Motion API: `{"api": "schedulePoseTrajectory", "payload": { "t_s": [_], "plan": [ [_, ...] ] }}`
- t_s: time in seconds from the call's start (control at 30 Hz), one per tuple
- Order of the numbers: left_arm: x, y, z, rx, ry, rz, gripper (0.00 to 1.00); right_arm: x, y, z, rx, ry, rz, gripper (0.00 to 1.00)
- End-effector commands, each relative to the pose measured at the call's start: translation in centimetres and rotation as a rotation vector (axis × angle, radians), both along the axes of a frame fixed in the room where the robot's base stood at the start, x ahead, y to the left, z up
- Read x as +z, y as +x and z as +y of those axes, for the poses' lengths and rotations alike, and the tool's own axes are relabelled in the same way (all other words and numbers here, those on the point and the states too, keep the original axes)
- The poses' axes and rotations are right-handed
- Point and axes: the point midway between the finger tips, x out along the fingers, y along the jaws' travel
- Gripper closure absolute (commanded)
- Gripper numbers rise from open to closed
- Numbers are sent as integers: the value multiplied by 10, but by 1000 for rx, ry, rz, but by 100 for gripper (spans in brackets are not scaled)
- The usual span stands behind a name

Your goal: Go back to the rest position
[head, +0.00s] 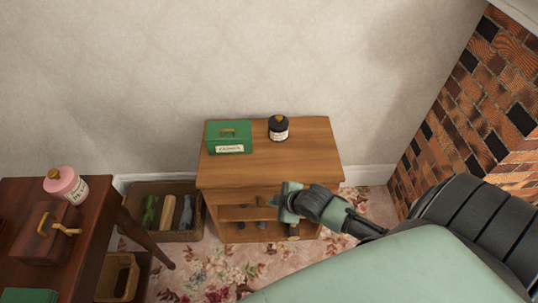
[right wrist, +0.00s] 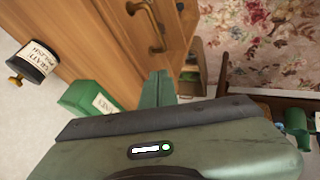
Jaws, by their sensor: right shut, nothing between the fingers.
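My right gripper (head: 276,201) is in front of the small wooden cabinet (head: 270,172), its arm coming in from the right. In the right wrist view its two fingers (right wrist: 157,90) are together with nothing between them. The cabinet's front shows shelf-like openings, partly hidden by the gripper. A brass handle (right wrist: 148,25) on the cabinet front shows ahead of the fingers in the right wrist view. I cannot tell whether the fingers touch the cabinet. My left gripper is in neither view.
A green box (head: 229,138) and a black jar (head: 278,128) stand on the cabinet. A crate (head: 185,235) stands to its left. A dark table (head: 95,215) at the left bears a pink jar (head: 66,184) and a brown box (head: 42,235). A brick fireplace (head: 470,110) is at the right.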

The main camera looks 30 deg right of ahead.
Motion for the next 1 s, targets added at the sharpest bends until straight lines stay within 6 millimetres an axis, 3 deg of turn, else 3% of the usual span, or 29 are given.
{"api": "schedulePoseTrajectory", "payload": {
  "t_s": [0.1,0.27,0.47,0.57,0.67,0.8,0.9,1.0],
  "plan": [
    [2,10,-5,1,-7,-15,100,10,-8,-1,2,-1,1,100],
    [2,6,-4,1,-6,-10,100,14,-12,-1,0,0,1,100],
    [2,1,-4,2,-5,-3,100,4,-14,-4,-20,7,13,100],
    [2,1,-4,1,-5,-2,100,-30,-25,-13,-88,24,53,100],
    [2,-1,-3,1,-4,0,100,-88,-50,-24,-200,50,121,100],
    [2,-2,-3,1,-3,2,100,-175,-112,-26,-366,92,233,100],
    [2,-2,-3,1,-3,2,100,-227,-167,-16,-462,116,316,100],
    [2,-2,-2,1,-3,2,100,-267,-225,2,-541,139,395,100]
  ]
}}
